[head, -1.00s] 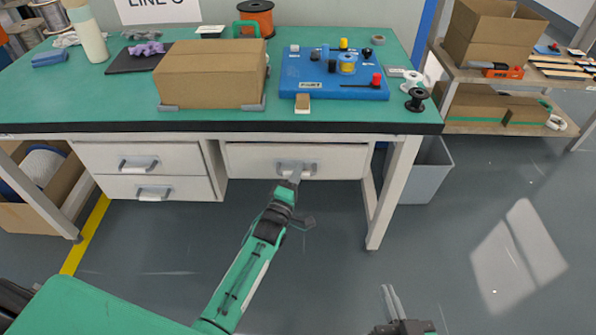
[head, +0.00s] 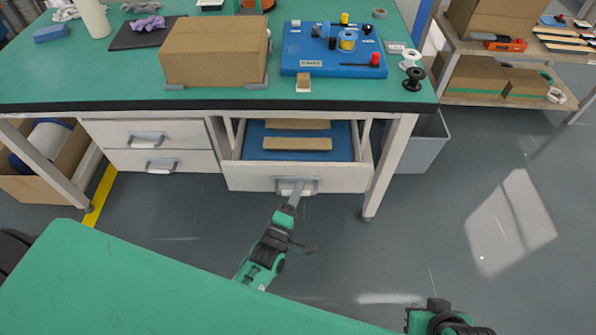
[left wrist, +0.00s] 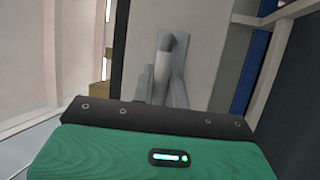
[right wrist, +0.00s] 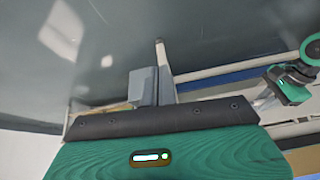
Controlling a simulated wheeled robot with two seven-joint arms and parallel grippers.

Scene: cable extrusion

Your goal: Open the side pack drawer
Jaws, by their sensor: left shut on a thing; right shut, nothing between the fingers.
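The right-hand drawer (head: 250,178) under the table is pulled out, with its front well forward of the table edge. Inside are a blue lining (head: 258,139) and tan flat packs (head: 297,143). My left gripper (head: 291,192) is shut on the grey handle (head: 311,186) of this drawer. In the left wrist view, the fingers (left wrist: 161,80) close around the handle (left wrist: 173,41) against the pale drawer front. My right gripper is shut and empty; its fingers (right wrist: 157,68) show in the right wrist view, away from the drawer. In the head view its fingertips are out of frame.
Two closed drawers (head: 190,133) are at the left under the green table (head: 125,80). A cardboard box (head: 212,55) and a blue board (head: 330,66) stand on top. A grey bin (head: 425,145) is beyond the right table leg (head: 388,165). The floor at right is clear.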

